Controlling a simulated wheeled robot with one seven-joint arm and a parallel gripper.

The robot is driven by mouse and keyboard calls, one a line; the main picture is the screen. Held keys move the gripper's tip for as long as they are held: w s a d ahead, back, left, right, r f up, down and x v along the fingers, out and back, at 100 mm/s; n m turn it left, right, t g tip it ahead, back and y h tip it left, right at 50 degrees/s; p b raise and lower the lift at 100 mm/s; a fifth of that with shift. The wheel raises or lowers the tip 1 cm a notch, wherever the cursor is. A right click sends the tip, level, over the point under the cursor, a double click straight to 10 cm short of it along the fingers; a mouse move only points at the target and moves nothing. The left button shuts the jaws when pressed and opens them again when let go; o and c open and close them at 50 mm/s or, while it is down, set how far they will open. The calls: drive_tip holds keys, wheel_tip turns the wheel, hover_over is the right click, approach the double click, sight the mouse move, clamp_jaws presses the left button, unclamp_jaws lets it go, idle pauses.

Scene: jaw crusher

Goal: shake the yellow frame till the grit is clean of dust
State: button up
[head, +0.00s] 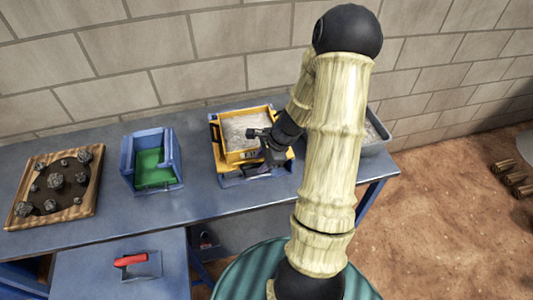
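The yellow frame (218,137) sits on a blue stand (240,181) on the long blue table. Pale grey grit (243,124) lies inside it as a fairly even layer. I cannot tell from here how much dust is in the grit. My gripper (258,134) is dark and reaches over the frame's right front part. It hides that part of the rim. Whether its fingers are closed on the rim or only above it is too small to tell.
A wooden tray with dark rocks (57,180) stands at the left. A blue box with a green inside (153,160) is between it and the frame. A grey tray (376,130) is partly behind my arm. A red-handled tool (131,260) lies on the lower front table.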

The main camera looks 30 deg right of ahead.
drive_tip(key=v, duration=1.7)
drive_tip(key=shift+p, duration=0.4)
drive_tip(key=shift+s+r, duration=0.1)
drive_tip(key=shift+r, duration=0.05)
drive_tip(key=s+a+n+h, duration=0.2)
drive_tip(key=a+n, duration=0.7)
drive_tip(key=n, duration=0.1)
drive_tip(key=s+a+f+n+h, duration=0.1)
drive_tip(key=s+a+n, duration=0.2)
drive_tip(key=a+n, duration=0.6)
drive_tip(key=shift+s+a+n+g+h, duration=0.3)
drive_tip(key=shift+n+h, duration=0.1)
drive_tip(key=shift+n, duration=0.6)
drive_tip(key=shift+f, duration=0.15)
drive_tip(key=shift+w, duration=0.1)
